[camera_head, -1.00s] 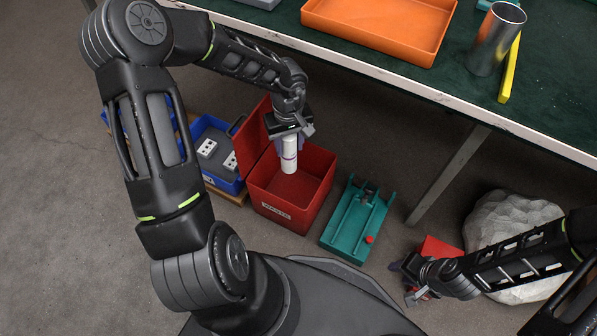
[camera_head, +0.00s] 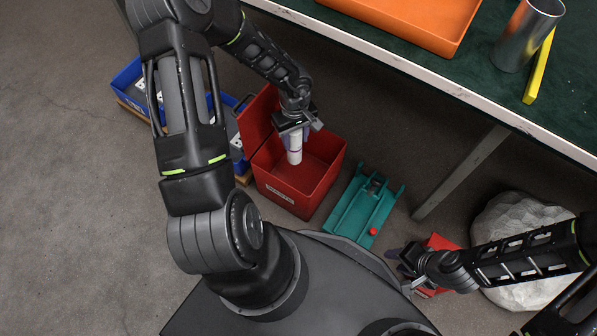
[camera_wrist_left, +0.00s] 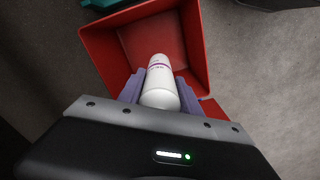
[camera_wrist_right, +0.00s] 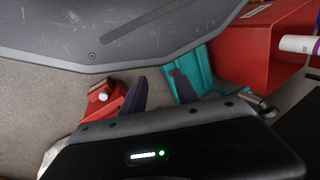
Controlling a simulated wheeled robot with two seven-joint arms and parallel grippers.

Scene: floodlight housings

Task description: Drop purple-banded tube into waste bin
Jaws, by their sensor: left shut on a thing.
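The white purple-banded tube (camera_head: 295,148) hangs upright in my left gripper (camera_head: 294,130), which is shut on it. In the left wrist view the tube (camera_wrist_left: 159,80) sits between the two purple-grey fingers (camera_wrist_left: 158,88), with its purple band near the far end. The red waste bin (camera_head: 325,185) stands open on the floor below. The tube's lower end is over or just inside the bin's opening; the bin's red interior (camera_wrist_left: 158,45) shows behind it. My right gripper (camera_head: 398,254) is low at the right; in the right wrist view its fingers (camera_wrist_right: 158,88) are apart with nothing between them.
A teal tool holder (camera_head: 350,215) with a red knob lies right of the bin. Blue crates (camera_head: 128,78) stand to its left. A red item (camera_head: 440,243) and a grey rock (camera_head: 505,225) lie near my right arm. The green-topped table (camera_head: 480,75) with an orange tray (camera_head: 440,25) is behind.

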